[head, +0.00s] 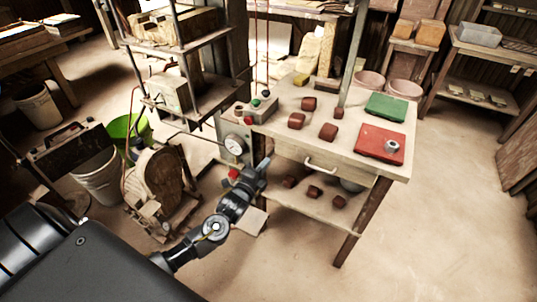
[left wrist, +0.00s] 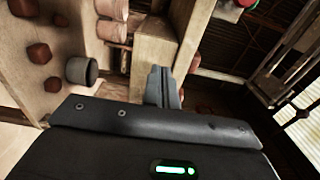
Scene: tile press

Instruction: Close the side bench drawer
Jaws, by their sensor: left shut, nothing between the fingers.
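The side bench (head: 350,128) stands right of centre in the head view. Its wooden drawer front (head: 345,174), with a pale curved handle (head: 320,166), sits under the bench top. How far the drawer stands out is hard to tell from this angle. My left gripper (head: 264,164) is shut and empty, near the left end of the drawer front and left of the handle. In the left wrist view its closed fingers (left wrist: 164,84) show in front of a wooden panel (left wrist: 150,58) of the bench; contact cannot be told. My right gripper is not in view.
Red blocks (head: 328,131), a green tile (head: 387,106) and a red slab (head: 381,143) lie on top. More lumps lie on the lower shelf (head: 305,203). Floor in front is clear.

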